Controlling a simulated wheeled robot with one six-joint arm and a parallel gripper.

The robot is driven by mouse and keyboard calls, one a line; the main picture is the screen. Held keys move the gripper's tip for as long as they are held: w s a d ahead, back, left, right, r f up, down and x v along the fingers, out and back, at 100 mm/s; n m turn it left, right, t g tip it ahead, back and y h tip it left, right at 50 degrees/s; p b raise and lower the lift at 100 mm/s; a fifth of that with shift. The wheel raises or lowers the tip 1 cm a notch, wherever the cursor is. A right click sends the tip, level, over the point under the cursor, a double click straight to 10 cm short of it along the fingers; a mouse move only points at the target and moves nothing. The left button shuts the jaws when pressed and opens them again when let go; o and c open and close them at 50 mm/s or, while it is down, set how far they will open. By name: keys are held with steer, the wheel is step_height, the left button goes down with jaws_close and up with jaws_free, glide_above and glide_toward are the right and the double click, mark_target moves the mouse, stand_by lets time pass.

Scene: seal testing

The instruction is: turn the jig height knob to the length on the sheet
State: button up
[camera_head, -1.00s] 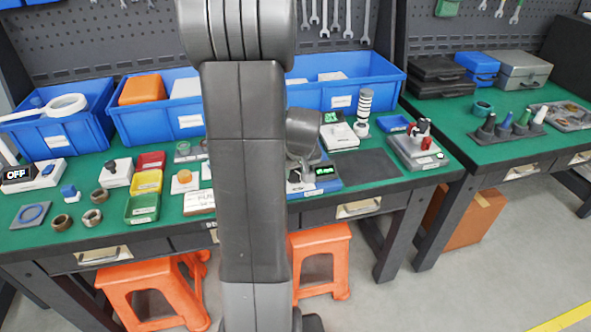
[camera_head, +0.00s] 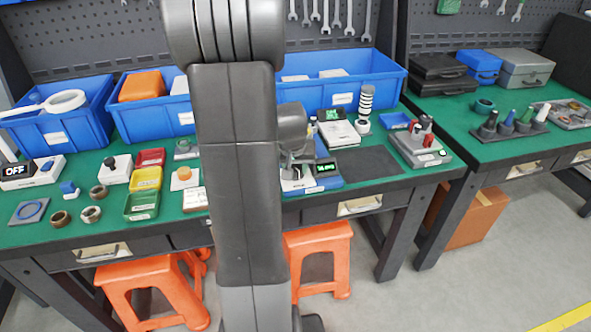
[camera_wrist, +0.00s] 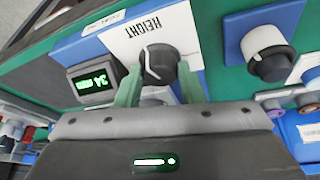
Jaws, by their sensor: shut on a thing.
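The jig has a blue base (camera_head: 329,183) and shows just right of my arm in the head view. Its small screen (camera_head: 327,168) has green digits, too small to read surely. In the wrist view the screen (camera_wrist: 91,84) seems to start with 34. The black height knob (camera_wrist: 158,66), with a white pointer line, sits on a white plate (camera_wrist: 122,43) marked HEIGHT. My gripper (camera_wrist: 159,82) has its greenish fingers on either side of this knob, shut on it. I cannot surely pick out the sheet.
A white device with a green display (camera_head: 335,129) stands behind the jig. A dark mat (camera_head: 367,163) lies bare to its right.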

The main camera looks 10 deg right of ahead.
steer(key=shift+m, duration=0.3)
steer(key=o, duration=1)
steer(key=p+v, duration=0.1)
steer(key=v, duration=1.3)
steer(key=shift+a+f, duration=0.1)
steer(key=shift+f, duration=0.05)
steer(key=b+x, duration=0.1)
steer(key=x, duration=1.3)
